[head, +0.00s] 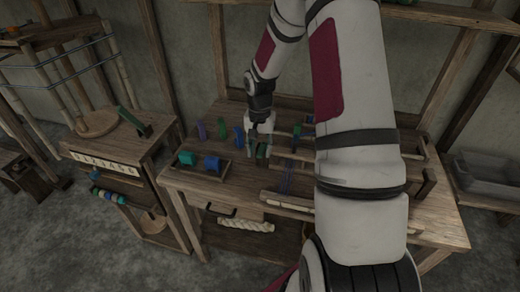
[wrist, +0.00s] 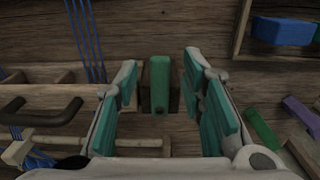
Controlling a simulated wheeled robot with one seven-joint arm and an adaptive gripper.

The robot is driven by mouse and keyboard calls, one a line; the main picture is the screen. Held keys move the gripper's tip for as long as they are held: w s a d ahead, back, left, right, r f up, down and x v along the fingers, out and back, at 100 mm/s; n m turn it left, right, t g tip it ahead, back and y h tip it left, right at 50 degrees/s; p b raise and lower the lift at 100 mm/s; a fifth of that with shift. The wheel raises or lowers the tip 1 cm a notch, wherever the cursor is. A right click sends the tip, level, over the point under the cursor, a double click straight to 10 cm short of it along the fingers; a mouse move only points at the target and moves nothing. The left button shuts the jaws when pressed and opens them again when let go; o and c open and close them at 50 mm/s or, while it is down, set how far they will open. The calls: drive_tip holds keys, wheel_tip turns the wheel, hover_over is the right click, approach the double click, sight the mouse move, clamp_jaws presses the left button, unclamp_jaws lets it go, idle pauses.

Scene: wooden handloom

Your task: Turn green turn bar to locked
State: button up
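A green bar (wrist: 160,86) stands on the wooden tabletop (wrist: 190,15) in the wrist view, between dark recesses on its two sides. My gripper (wrist: 160,78) is open, with one teal-padded finger on each side of the bar. Gaps show between the bar and both fingers, so it is not gripped. In the head view my gripper (head: 261,146) points down at the loom table, and the green bar (head: 262,153) shows partly between its fingers. Whether the bar stands at a locked mark cannot be told.
A tray (head: 228,172) with a teal block (head: 187,158) and blue block (head: 212,163) lies left of my gripper. A black handle (wrist: 40,110) and blue threads (wrist: 86,40) are left in the wrist view.

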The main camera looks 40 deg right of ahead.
drive_tip(key=shift+f, duration=0.3)
clamp_jaws()
